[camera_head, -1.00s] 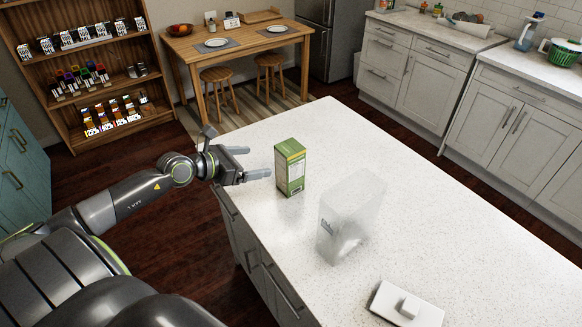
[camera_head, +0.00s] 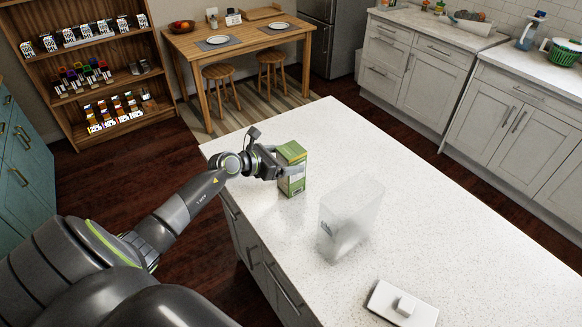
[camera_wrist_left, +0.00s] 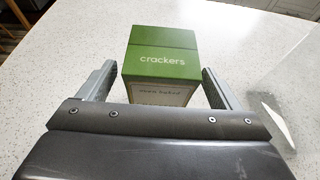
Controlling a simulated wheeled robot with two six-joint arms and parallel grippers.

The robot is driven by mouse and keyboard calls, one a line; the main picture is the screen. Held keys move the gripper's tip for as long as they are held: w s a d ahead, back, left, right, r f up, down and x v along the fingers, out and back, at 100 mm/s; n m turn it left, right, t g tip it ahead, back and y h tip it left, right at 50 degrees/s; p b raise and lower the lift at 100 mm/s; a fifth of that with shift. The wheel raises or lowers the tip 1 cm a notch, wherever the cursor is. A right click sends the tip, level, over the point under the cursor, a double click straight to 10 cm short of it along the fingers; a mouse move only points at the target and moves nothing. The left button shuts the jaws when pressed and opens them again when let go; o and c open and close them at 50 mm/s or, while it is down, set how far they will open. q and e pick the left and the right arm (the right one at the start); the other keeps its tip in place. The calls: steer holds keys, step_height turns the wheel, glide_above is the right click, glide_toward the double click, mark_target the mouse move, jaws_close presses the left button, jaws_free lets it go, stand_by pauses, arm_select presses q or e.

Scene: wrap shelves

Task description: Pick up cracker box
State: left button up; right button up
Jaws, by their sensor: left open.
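The green cracker box (camera_head: 292,160) stands upright on the white speckled island counter (camera_head: 420,210). In the left wrist view the box (camera_wrist_left: 161,52) reads "crackers" and sits between the two fingers. My left gripper (camera_head: 287,172) is open, with its fingers on either side of the box. In the wrist view a gap shows between the box and each finger (camera_wrist_left: 163,88). The lower part of the box is partly hidden by the gripper. My right gripper is in neither view.
A clear container (camera_head: 350,218) stands on the counter just right of the box. Its white lid (camera_head: 385,300) lies near the front. The counter's left edge runs under my left arm. The right side of the counter is clear.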

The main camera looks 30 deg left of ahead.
arm_select(q)
steer(key=shift+x, duration=1.35)
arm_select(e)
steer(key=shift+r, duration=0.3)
arm_select(q)
steer(key=shift+s, duration=0.1)
steer(key=shift+c, duration=1)
steer(key=c, duration=1)
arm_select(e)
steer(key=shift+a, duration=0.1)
arm_select(q)
steer(key=shift+r, duration=0.1)
